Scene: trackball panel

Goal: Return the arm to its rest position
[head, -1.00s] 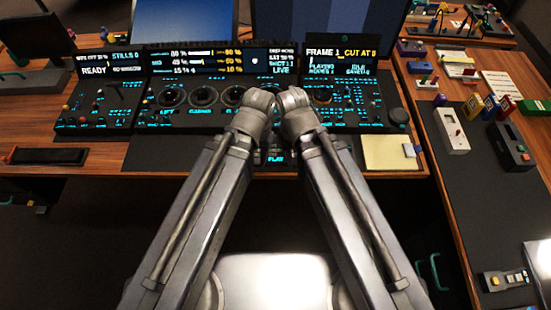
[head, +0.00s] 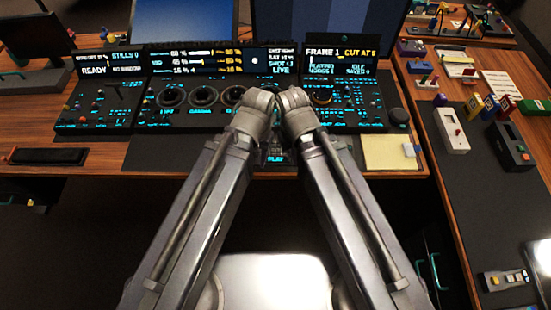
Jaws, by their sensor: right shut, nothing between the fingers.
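My two grey metal arms reach forward from the bottom of the head view, the left arm (head: 200,205) and the right arm (head: 352,205). Their elbow-like joints come close together over the lower middle of the control panel (head: 190,118). My right gripper (head: 282,143) is mostly hidden between and behind the arm links; it is shut and empty. My left gripper is hidden behind its own arm. The panel has a row of round dials, with a left dial (head: 169,96) and a middle dial (head: 203,96) clear of the arms.
Monitors (head: 185,20) stand behind the panel. A yellow pad (head: 388,153) lies right of the arms, and a black bar (head: 47,156) lies at the left. The right-hand desk holds several small devices, including a white box (head: 451,130) and a black box (head: 510,146).

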